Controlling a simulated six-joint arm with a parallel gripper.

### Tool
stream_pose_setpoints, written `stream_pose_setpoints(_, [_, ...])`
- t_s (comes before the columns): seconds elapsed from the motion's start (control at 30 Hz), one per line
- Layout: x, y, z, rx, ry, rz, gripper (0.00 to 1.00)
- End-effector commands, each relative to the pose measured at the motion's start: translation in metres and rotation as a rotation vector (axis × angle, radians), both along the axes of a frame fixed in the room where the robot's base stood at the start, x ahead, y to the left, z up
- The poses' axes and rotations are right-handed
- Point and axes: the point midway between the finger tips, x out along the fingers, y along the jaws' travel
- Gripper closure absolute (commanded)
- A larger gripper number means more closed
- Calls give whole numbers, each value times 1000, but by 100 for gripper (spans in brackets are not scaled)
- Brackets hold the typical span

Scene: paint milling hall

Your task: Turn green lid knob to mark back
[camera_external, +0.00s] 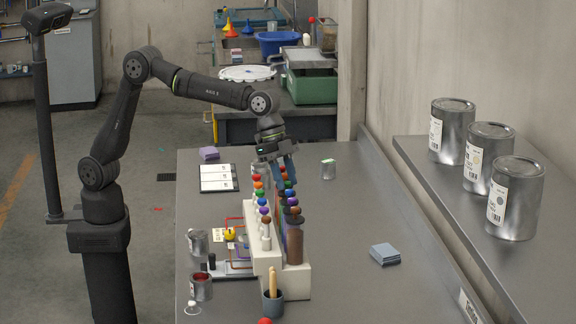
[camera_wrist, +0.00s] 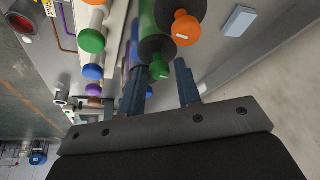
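My gripper (camera_external: 283,160) is above the far end of a white rack (camera_external: 298,283) that carries rows of coloured knobs. In the wrist view its two blue fingers (camera_wrist: 160,90) are apart, with empty space between them. A green knob (camera_wrist: 159,68) on a dark lid lies just beyond the fingertips, roughly in line with the gap; no contact is visible. Another green knob (camera_wrist: 92,41) is in the row to the left. An orange knob (camera_wrist: 186,28) is to the right on another dark lid. I cannot make out any mark.
Neighbouring knobs stand close to the fingers. Several small tins, including one holding red paint (camera_external: 201,288), stand left of the rack. A grey-blue pad stack (camera_external: 384,254) lies on the right. Large cans (camera_external: 515,198) stand on the side shelf. The table right of the rack is mostly clear.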

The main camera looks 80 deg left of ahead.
Motion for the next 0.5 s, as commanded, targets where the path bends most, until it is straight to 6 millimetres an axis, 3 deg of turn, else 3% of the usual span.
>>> stream_pose_setpoints(0.03, [0,0,0,0,0,0,80])
stream_pose_setpoints(0.13, [0,0,0,0,0,0,99])
stream_pose_setpoints(0.5, [-1,-1,1,2,2,106,100])
